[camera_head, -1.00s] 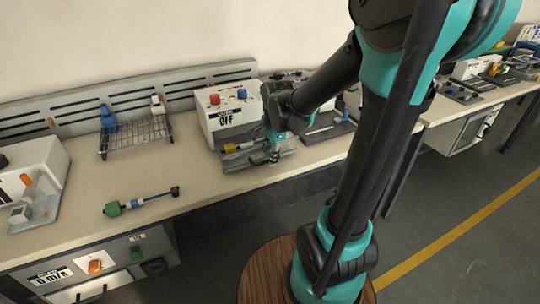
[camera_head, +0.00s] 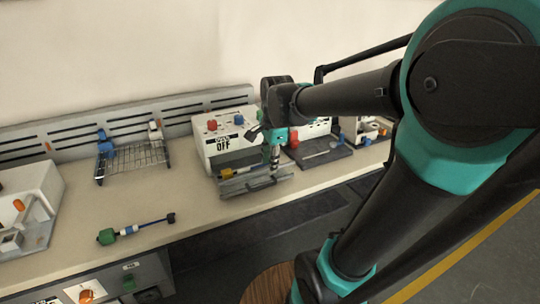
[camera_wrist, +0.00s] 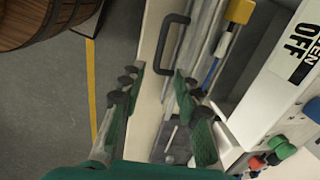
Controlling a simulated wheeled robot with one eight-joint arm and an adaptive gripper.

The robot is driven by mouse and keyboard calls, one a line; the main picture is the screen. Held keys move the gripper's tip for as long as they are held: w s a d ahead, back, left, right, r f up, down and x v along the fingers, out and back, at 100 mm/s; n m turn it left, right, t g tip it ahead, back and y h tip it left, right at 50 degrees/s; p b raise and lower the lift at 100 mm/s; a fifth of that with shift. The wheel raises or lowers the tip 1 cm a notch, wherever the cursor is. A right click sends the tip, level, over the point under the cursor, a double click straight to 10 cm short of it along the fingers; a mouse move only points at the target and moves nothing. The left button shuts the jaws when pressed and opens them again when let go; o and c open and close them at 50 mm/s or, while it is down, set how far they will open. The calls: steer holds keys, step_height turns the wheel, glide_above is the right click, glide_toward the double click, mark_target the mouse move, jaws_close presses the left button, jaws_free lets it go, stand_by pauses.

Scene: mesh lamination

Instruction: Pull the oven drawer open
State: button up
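The white oven (camera_head: 203,153) with an OFF label stands on the bench; it also shows in the wrist view (camera_wrist: 300,75). The grey drawer (camera_head: 245,187) juts from its front, with a yellow-ended tool (camera_head: 230,173) lying in or on it. In the wrist view, the drawer's dark U-shaped handle (camera_wrist: 170,22) is near my fingertips. My gripper (camera_wrist: 158,74) is open, with a clear gap between its fingers and nothing held. The near end of the handle lines up with this gap; I cannot tell whether it is between the fingers. In the head view, my gripper (camera_head: 274,167) points down at the drawer's front.
A green-and-blue tool (camera_head: 130,231) lies on the bench (camera_head: 195,210) left of the oven. A wire rack (camera_head: 130,160) stands behind it. A dark tray (camera_head: 325,152) is right of the oven. The floor in front has a wooden round object (camera_wrist: 30,22).

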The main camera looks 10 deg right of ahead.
steer(key=shift+s+d+r, duration=0.1)
steer(key=shift+s+r, duration=0.05)
steer(key=shift+r, duration=0.55)
steer(key=shift+s+r, duration=0.1)
steer(key=shift+r, duration=0.6)
steer(key=s+d+f+n+t, duration=0.1)
steer(key=s+d+f+n, duration=0.2)
steer(key=s+f+n, duration=0.2)
steer(key=s+d+f+n+t, duration=0.1)
steer(key=s+d+f+n, duration=0.2)
steer(key=f+n, duration=0.6)
step_height(320, 180, down, 3)
steer(key=shift+s+d+r+n+h, duration=0.2)
steer(key=shift+s+n+h, duration=0.1)
steer(key=shift+s, duration=0.8)
steer(key=shift+a, duration=0.1)
